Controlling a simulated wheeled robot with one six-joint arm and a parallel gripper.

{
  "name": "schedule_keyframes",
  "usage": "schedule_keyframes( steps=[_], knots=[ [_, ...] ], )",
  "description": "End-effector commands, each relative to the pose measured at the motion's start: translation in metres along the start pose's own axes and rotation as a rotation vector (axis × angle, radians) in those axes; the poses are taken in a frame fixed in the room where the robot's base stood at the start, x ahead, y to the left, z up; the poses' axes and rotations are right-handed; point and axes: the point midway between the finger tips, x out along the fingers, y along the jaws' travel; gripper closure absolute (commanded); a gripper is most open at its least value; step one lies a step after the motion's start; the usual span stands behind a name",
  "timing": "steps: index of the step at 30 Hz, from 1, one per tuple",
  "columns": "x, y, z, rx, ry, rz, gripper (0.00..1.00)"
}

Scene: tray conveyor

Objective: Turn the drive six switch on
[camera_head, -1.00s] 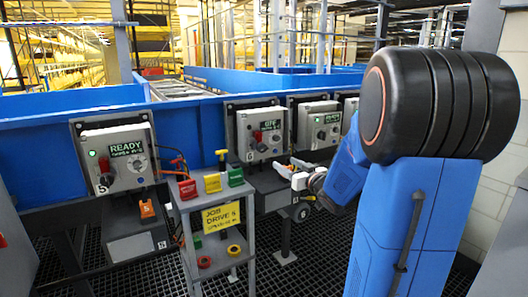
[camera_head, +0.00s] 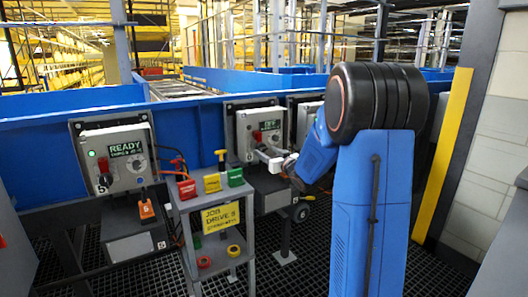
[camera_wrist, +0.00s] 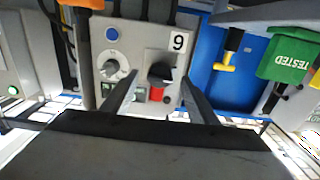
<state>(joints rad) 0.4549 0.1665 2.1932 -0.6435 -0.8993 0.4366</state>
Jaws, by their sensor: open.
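The drive six panel (camera_head: 248,143) is a grey box on the blue conveyor side, with a green display (camera_head: 270,125) that seems to read OFF. Its switch (camera_head: 257,136) shows red in the head view. In the wrist view, which is upside down, the number plate (camera_wrist: 179,42) looks like a 9. There the switch (camera_wrist: 160,73) is a black knob with a red part. My gripper (camera_head: 270,158) is in front of this panel's lower part. In the wrist view my gripper (camera_wrist: 159,78) is open, its fingers on either side of the switch; contact cannot be told.
A READY panel (camera_head: 140,165) marked 5 stands to the left. A grey cart (camera_head: 207,204) with coloured tags and a yellow job sign (camera_head: 221,217) stands between. A green TESTED tag (camera_wrist: 288,55) shows in the wrist view. A yellow post (camera_head: 442,155) is at right.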

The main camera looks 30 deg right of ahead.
Motion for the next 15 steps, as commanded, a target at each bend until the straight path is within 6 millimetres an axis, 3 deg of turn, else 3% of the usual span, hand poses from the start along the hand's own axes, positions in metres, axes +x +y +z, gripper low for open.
schedule_keyframes(
  steps=[6,15],
  knots=[
    [0.024,0.000,0.000,-0.001,0.000,-0.001,0.46],
    [0.031,0.000,0.000,0.000,0.000,0.000,0.46]
  ],
)
